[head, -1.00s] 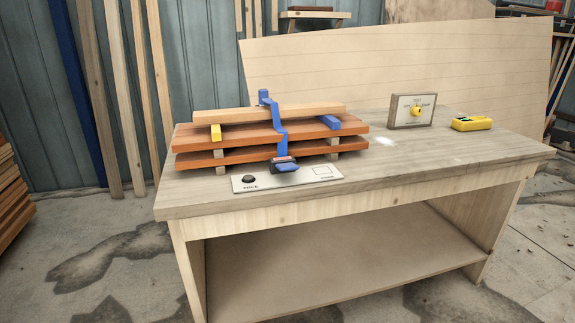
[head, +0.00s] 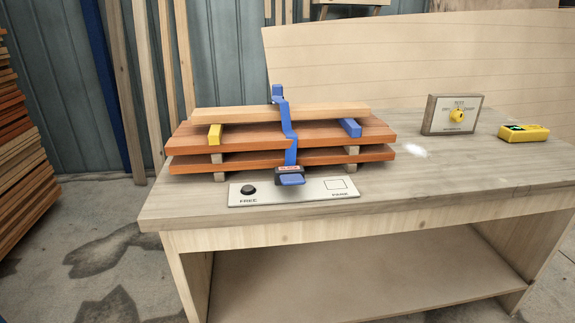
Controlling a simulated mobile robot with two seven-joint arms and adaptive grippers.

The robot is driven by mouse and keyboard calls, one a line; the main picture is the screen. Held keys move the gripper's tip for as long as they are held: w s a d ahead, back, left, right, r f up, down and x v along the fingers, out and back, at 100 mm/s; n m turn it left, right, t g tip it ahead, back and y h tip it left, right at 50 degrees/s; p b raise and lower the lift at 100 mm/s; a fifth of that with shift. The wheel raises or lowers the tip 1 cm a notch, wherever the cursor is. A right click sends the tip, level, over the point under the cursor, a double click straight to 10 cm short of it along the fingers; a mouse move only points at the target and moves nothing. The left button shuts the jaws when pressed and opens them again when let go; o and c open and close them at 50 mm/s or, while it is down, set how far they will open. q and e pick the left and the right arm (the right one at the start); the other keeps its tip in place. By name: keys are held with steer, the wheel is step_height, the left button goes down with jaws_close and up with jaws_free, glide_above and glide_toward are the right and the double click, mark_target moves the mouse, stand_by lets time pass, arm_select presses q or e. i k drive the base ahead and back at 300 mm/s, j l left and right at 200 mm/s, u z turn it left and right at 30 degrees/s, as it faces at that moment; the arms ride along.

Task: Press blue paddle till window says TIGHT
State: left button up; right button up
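The blue paddle (head: 292,180) sticks out at the foot of a blue strap or clamp (head: 284,120) that runs down the front of a stack of boards on the bench. A dark housing with a small window (head: 289,169) sits just above the paddle. The window shows a reddish label too small to read surely. The stack has a pale top board (head: 240,113) and reddish boards (head: 330,135) below, with gaps between them. Neither of my grippers is in view, and nothing touches the paddle.
The workbench (head: 400,185) carries a plate (head: 310,195) with a black knob (head: 248,190) and a square outline. A framed panel with a yellow knob (head: 457,115) and a yellow device (head: 524,133) stand at the right. Stacked planks (head: 20,150) are at far left.

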mark_target(293, 178)
steer(key=i+l+u, duration=0.3)
steer(key=l, duration=0.3)
steer(key=i+l+u, duration=0.35)
steer(key=l, duration=0.3)
steer(key=k+l, duration=0.15)
steer(key=l, duration=0.25)
steer(key=k+l+u, duration=0.1)
steer(key=l, duration=0.25)
steer(key=k+l, duration=0.25)
steer(key=l, duration=0.15)
steer(key=i+j, duration=0.1)
steer(key=i+u, duration=0.05)
